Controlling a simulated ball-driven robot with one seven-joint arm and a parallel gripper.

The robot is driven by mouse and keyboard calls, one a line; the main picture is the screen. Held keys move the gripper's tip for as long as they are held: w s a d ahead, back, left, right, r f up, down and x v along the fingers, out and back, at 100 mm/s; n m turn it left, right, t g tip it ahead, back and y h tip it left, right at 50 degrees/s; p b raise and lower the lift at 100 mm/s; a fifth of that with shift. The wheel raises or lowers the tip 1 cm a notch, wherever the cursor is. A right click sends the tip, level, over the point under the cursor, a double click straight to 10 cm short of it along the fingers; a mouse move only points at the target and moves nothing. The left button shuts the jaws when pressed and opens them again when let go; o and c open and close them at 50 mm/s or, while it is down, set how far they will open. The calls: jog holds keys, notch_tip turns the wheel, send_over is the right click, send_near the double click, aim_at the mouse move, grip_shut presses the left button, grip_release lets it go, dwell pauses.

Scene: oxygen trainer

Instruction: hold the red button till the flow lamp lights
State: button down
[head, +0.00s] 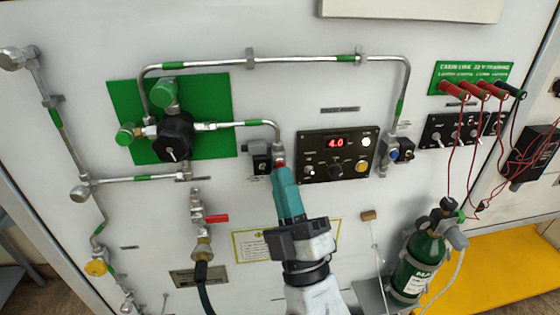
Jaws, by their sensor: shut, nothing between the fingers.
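My gripper (281,170) reaches up from the bottom middle, with its teal fingers shut and nothing between them. A small red button (281,163) shows just at the fingertips, beside a small dark box; the fingers partly hide it. I cannot tell whether they touch it or press it in. Right of it is a black panel (318,143) with a red display (336,142) reading 4.0. The panel has a bright white round light (367,142) and an amber one (362,166). The labels are too small to tell which is the flow lamp.
A green plate (217,92) with a regulator (175,137) is at left, with metal pipes around it. A red-handled valve (215,219) stands below. A green cylinder (418,262) and red cables (460,150) are at right. A blue-capped fitting (393,155) sits right of the panel.

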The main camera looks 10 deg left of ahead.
jog(key=shift+s, duration=0.15)
jog(key=shift+s, duration=0.1)
jog(key=s+p, duration=0.1)
jog(key=s+d+p, duration=0.1)
jog(key=s, duration=0.1)
jog(key=s+p, duration=0.1)
jog(key=shift+s+d, duration=0.25)
jog(key=shift+s, duration=0.1)
dwell(0.5)
